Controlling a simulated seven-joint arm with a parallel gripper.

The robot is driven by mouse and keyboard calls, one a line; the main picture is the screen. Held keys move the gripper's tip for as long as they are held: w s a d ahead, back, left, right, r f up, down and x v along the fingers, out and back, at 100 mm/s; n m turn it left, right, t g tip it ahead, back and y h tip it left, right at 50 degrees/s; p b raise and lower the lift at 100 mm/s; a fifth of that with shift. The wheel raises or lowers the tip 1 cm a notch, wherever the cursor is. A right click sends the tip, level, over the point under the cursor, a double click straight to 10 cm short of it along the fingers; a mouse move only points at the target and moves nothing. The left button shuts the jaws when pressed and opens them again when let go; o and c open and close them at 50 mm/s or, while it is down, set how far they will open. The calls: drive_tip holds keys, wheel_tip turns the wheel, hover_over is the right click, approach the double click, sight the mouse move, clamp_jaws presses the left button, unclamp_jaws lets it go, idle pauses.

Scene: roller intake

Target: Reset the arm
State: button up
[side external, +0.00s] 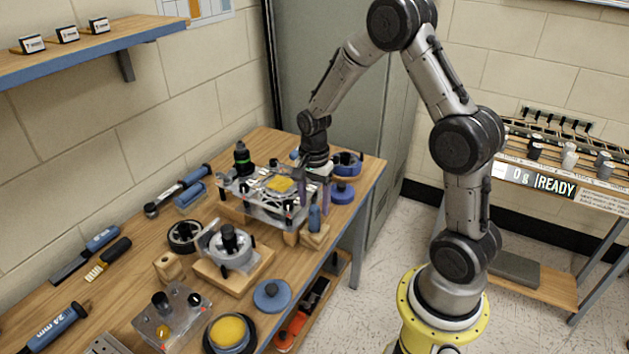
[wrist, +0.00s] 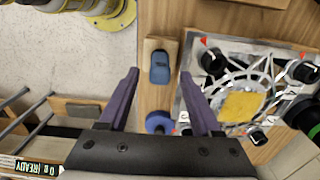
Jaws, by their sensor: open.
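My gripper (side external: 313,190) hangs from my arm over the far part of the wooden bench, beside a clear fixture (side external: 262,208) with a yellow pad (side external: 279,184). In the wrist view my gripper (wrist: 160,92) has its two purple fingers spread apart with nothing between them. A blue-topped piece on a wooden block (wrist: 160,66) lies beyond the fingertips, and the clear fixture (wrist: 238,84) is to their right. A blue round knob (wrist: 158,122) shows between the fingers, lower down. I cannot tell how high the fingertips are above the bench.
The bench (side external: 120,250) is crowded with hand tools, a clamp fixture on a wooden base (side external: 235,268), a blue disc (side external: 272,295) and a yellow-topped round part (side external: 229,333). A roller rack (side external: 570,150) with a READY display (side external: 540,180) stands at right. Open floor lies between.

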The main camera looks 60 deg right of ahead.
wheel_tip(320, 180, up, 7)
drive_tip(key=shift+r, duration=0.1)
drive_tip(key=shift+a+r, duration=0.1)
drive_tip(key=shift+r, duration=0.1)
drive_tip(key=s+a+r+n+t, duration=0.2)
drive_tip(key=s+a+r+n, duration=0.15)
drive_tip(key=r, duration=0.35)
drive_tip(key=s+a+r+n+t, duration=0.25)
drive_tip(key=a+r, duration=0.25)
drive_tip(key=r, duration=0.3)
drive_tip(key=s+a+f+n+t, duration=0.1)
drive_tip(key=s+a+n, duration=0.2)
drive_tip(key=s+n, duration=0.9)
drive_tip(key=shift+s+a+f, duration=0.2)
drive_tip(key=shift+a+f, duration=0.15)
drive_tip(key=shift+f, duration=0.05)
